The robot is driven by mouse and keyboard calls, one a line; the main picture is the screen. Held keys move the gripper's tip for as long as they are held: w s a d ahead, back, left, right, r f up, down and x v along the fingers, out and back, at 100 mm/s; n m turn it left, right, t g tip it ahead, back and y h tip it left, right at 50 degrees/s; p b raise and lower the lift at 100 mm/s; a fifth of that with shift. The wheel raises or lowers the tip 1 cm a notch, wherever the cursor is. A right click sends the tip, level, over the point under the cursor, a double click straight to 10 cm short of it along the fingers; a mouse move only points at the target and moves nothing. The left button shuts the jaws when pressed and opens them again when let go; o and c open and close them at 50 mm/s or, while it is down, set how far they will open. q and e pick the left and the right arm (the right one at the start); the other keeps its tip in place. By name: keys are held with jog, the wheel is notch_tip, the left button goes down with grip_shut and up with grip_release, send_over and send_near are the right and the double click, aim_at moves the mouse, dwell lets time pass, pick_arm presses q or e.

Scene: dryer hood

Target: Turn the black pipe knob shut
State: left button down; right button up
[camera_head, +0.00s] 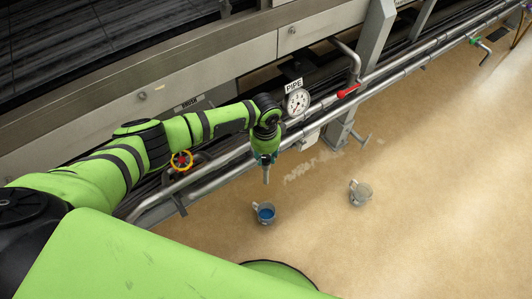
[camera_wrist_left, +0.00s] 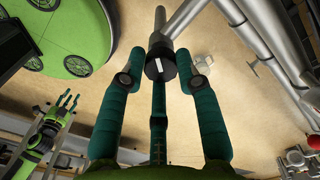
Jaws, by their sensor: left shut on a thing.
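The black pipe knob (camera_wrist_left: 160,66), round with a white mark on its face, sits on a grey pipe piece in the left wrist view. My left gripper (camera_wrist_left: 164,74), with teal fingers, is shut on the knob, with fingers on both sides of it and one below.
A white gauge (camera_head: 298,102) stands behind my arm. Near the pipes are a red lever (camera_head: 348,91), a yellow-and-red handwheel (camera_head: 181,160) and a green-handled valve (camera_head: 474,40). A cup with blue inside (camera_head: 265,213) and a clear cup (camera_head: 360,192) stand on the open tan floor.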

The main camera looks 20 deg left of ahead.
aim_at(264, 157)
pick_arm(q)
jog(key=m, duration=0.5)
jog(key=shift+s+a+f+m, duration=0.15)
jog(key=shift+a+f+m, duration=0.1)
jog(key=shift+a+m, duration=0.1)
jog(key=shift+a+r+m, duration=0.1)
jog(key=shift+m, duration=1.95)
jog(key=shift+w, duration=0.2)
jog(key=c, duration=0.9)
grip_release()
jog(key=shift+w, duration=0.1)
jog(key=shift+d, duration=0.2)
jog(key=shift+r, duration=0.25)
notch_tip(264, 157, up, 12)
jog(key=shift+f, duration=0.2)
